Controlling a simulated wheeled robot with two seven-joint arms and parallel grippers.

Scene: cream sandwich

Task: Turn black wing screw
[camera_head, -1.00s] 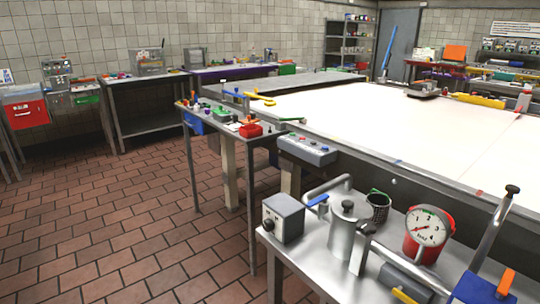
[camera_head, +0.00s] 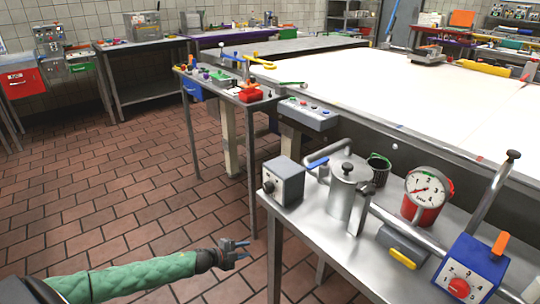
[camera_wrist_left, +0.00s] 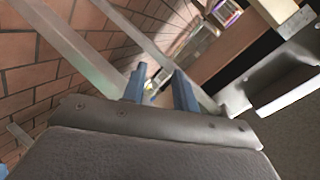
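My left gripper (camera_head: 240,249) comes in from the lower left on a green-sleeved arm in the head view. It is open and empty, over the brick floor left of the steel table (camera_head: 310,222). Its two blue-grey fingers (camera_wrist_left: 160,88) stand apart in the left wrist view, with nothing between them. A dark, knob-like part (camera_head: 367,188) sits beside the steel pot (camera_head: 341,196); it may be the black wing screw, but it is too small to be sure. The gripper is well left of it, apart from the table. My right gripper is not in view.
A grey box with a dark knob (camera_head: 284,183) stands at the table's left edge. A red gauge (camera_head: 426,194), a dark cup (camera_head: 378,170), a blue box with a red dial (camera_head: 471,268) and slanted metal tubes crowd the table. Floor left of the table is clear.

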